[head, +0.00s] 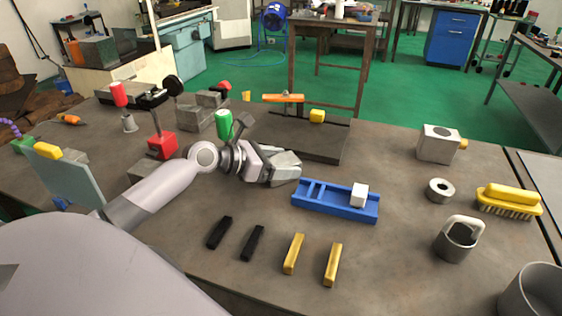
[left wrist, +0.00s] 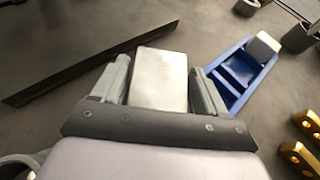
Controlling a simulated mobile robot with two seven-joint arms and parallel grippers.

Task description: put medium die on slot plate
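The blue tray with dividers (head: 335,212), which looks like the slot plate, lies mid-table and also shows in the left wrist view (left wrist: 226,88). A white cube (head: 360,193) sits in its right end; its left compartments look empty. My left gripper (head: 288,168) is just left of the tray, above the table. In the left wrist view, its fingers (left wrist: 160,88) lie along both sides of a pale metal block (left wrist: 160,72), likely the medium die, and look shut on it. The block's underside is hidden. My right gripper is not in view.
A dark flat plate (head: 310,142) with a yellow cube (head: 317,116) lies behind the gripper. Black bars (head: 220,232) and brass bars (head: 293,254) lie in front. A ring (head: 440,190), a mug (head: 458,240) and a yellow brush (head: 510,200) stand right. Bare table surrounds the tray.

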